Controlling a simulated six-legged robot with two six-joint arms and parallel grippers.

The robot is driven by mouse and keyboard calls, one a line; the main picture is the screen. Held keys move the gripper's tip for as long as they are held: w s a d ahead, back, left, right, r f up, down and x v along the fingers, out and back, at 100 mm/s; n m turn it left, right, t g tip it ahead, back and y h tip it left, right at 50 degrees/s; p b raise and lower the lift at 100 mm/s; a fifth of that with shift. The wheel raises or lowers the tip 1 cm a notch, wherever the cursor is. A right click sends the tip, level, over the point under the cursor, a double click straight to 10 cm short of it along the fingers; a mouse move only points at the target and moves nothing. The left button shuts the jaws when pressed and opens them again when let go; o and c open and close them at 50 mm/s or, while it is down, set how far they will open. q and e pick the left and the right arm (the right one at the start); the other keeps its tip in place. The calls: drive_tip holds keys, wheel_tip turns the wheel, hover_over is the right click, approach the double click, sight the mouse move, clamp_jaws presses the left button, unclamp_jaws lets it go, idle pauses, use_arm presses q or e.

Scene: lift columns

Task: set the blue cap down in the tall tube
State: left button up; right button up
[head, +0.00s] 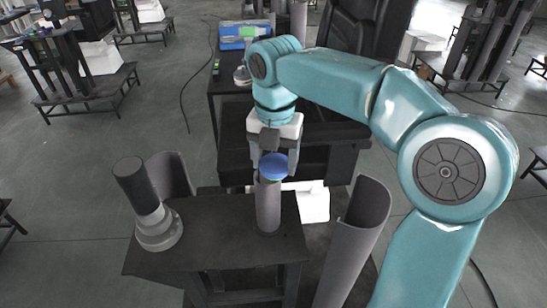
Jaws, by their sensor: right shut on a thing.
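The blue cap (273,165) is a round, domed blue piece at the top of an upright grey tube (268,207) standing on a black table. My right gripper (272,160) comes down from behind and is shut on the cap, with a finger on each side. The cap lines up with the tube's mouth in this view. I cannot tell whether it rests in the tube or hangs just above it; the rim is partly hidden. My left gripper is not in view.
The black table (215,235) also bears a dark cylinder on a grey round base (158,230). A curved grey shell (172,175) stands behind it. A larger open grey shell (355,235) rises at right. A blue case (238,35) lies on a bench behind.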

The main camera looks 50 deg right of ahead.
drive_tip(key=shift+s+r, duration=0.1)
drive_tip(key=shift+s, duration=0.1)
drive_tip(key=shift+w+f, duration=0.3)
drive_tip(key=shift+w, duration=0.45)
drive_tip(key=shift+s+r, duration=0.1)
drive_tip(key=shift+s, duration=0.3)
drive_tip(key=shift+w+a+f, duration=0.1)
drive_tip(key=shift+w+f, duration=0.15)
drive_tip(key=shift+w, duration=0.3)
drive_tip(key=shift+s, duration=0.2)
drive_tip(key=shift+w+f, duration=0.15)
drive_tip(key=shift+w, duration=0.35)
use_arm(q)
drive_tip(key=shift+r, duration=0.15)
use_arm(e)
drive_tip(key=shift+s, duration=0.15)
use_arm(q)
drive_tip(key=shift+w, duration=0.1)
use_arm(e)
drive_tip(key=shift+w+f, duration=0.2)
drive_tip(key=shift+w, duration=0.15)
